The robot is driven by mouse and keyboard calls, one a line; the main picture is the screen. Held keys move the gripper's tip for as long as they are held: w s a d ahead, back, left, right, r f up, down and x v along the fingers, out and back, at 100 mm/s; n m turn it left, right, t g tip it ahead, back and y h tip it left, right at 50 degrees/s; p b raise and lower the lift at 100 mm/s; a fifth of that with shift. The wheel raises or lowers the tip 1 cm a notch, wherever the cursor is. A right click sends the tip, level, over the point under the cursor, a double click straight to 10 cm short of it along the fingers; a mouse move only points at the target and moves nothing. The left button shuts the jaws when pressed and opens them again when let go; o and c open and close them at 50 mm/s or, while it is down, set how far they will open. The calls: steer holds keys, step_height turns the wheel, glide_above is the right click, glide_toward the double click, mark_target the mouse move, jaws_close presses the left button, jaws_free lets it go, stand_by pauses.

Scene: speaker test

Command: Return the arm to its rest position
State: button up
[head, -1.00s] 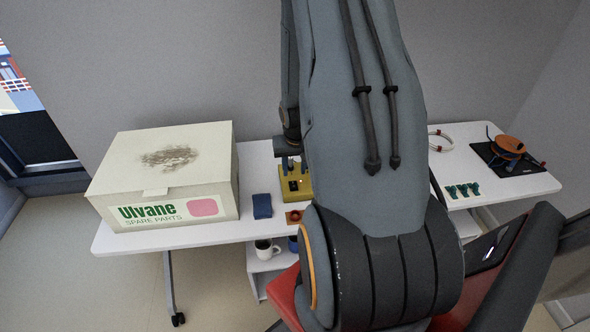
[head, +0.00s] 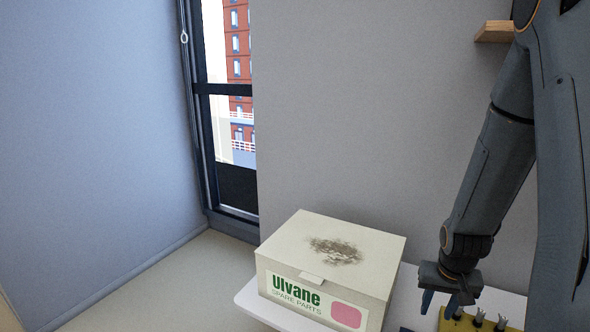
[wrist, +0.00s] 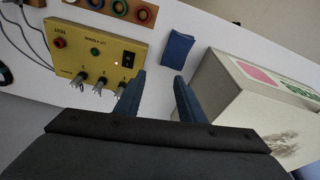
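My gripper (head: 440,303) hangs fingers down at the lower right of the head view, at the end of my arm. In the wrist view its two blue fingers (wrist: 162,95) stand apart with nothing between them. In the head view only part of the yellow box shows, at the bottom edge, just right of the fingers. I cannot tell the exact height of the fingertips above the table.
A large white Ulvane spare parts box (head: 330,262) stands on the white table (head: 255,305), left of my gripper. A small blue block (wrist: 178,48) lies between the two boxes. Coloured rings (wrist: 120,8) and cables (wrist: 22,40) lie near the yellow box. A wooden shelf (head: 494,31) is on the wall.

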steer(key=s+a+r+n+b, duration=0.2)
steer(key=s+a+b, duration=0.1)
steer(key=a, duration=0.6)
steer(key=s+a+r+n+y+b, duration=0.1)
steer(key=s+a+r+n+b, duration=0.1)
steer(key=s+a, duration=0.3)
steer(key=a+r, duration=0.1)
steer(key=a, duration=0.3)
steer(key=shift+a+r+n+g+b, duration=0.3)
steer(key=shift+g+b, duration=0.1)
steer(key=shift+c, duration=0.6)
steer(key=shift+d, duration=0.1)
